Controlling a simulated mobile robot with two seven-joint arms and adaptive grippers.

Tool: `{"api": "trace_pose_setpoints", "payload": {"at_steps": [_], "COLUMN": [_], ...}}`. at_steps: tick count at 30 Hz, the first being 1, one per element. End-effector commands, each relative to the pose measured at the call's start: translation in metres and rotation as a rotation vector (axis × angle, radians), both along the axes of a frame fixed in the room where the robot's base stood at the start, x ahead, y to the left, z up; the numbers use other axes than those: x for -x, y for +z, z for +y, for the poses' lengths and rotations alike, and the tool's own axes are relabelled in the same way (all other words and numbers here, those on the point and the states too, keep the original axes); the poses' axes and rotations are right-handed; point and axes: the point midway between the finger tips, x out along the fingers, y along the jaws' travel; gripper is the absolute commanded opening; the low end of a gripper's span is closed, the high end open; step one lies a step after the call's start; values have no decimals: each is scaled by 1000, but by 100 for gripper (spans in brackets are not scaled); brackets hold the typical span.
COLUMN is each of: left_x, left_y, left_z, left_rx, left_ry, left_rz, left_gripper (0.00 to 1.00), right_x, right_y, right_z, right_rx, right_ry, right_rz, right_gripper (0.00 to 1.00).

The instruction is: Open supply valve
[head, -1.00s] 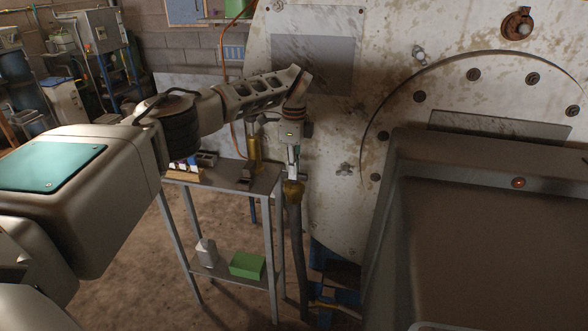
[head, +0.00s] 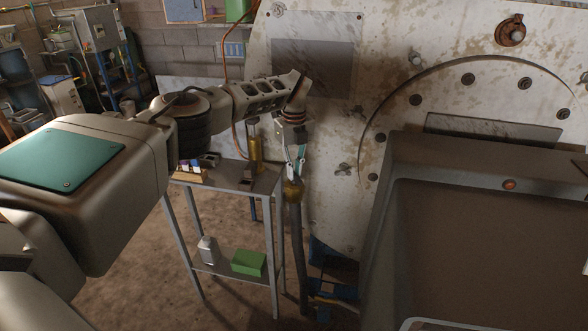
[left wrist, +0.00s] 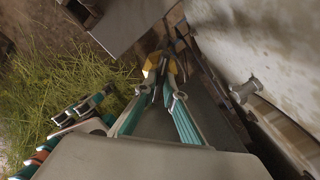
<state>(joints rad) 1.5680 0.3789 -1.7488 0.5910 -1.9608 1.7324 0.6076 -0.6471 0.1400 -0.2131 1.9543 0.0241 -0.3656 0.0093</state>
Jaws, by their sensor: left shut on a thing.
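The supply valve shows as a brass-coloured fitting (head: 293,190) on top of an upright grey pipe beside the pale machine. My left gripper (head: 295,173) points down onto it from above. In the left wrist view my left gripper's teal fingers (left wrist: 161,88) converge on a yellow part of the valve (left wrist: 151,70). The gripper is shut on it, and the fingertips partly hide the valve. My right gripper (left wrist: 86,104) shows at the left of the left wrist view, over green herbs; its fingers look apart and empty.
The large stained machine panel (head: 340,125) stands close behind and right of the valve. A narrow grey metal table (head: 225,177) with small items stands just left of it, with a green box (head: 249,262) on its lower shelf. A deep bin (head: 480,250) fills the right.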

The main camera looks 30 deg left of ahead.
Motion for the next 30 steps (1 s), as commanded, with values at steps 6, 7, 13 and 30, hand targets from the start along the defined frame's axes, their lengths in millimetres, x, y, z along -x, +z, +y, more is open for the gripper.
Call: {"api": "trace_pose_setpoints", "payload": {"at_steps": [6,7,13,30], "left_x": [0,0,0,0], "left_y": [0,0,0,0], "left_z": [-1,-1,-1,-1], "left_rx": [1,1,1,1], "left_ry": [-206,-234,-414,-712], "left_rz": [1,1,1,1], "left_gripper": [0,0,0,0], "right_x": [-1,-1,-3,-1], "right_y": [3,4,8,4], "right_z": [0,0,0,0], "right_rx": [0,0,-1,0], "right_ry": [1,0,0,0], "right_rz": [-2,-3,-9,-4], "right_gripper": [26,26,26,26]}}
